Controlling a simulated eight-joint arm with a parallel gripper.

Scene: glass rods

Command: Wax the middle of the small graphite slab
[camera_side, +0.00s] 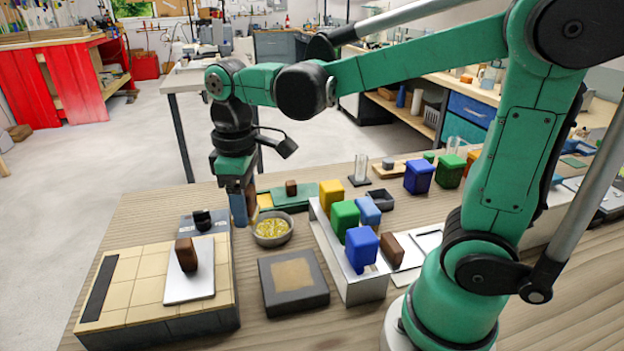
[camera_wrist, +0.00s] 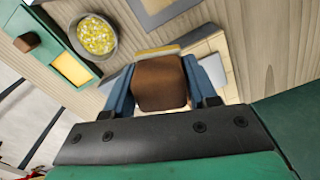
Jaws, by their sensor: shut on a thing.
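The small graphite slab (camera_side: 296,300) is dark grey and lies flat at the front middle of the bench, with a tan square (camera_side: 293,274) at its middle. Part of it shows at the top of the wrist view (camera_wrist: 183,14). My gripper (camera_side: 241,203) has blue fingers and is shut on a brown block (camera_wrist: 160,83) with a pale yellow strip (camera_wrist: 158,52) at its far end. The gripper hangs left of the bowl, behind and left of the slab, apart from it. A grey bowl (camera_side: 271,240) of yellow pellets stands behind the slab.
A tiled platform (camera_side: 127,290) at left carries a white plate and brown block (camera_side: 186,255). A metal stand (camera_side: 362,290) with yellow, green and blue containers stands right of the slab. A green tray (camera_side: 300,196) with another brown block lies behind the bowl.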

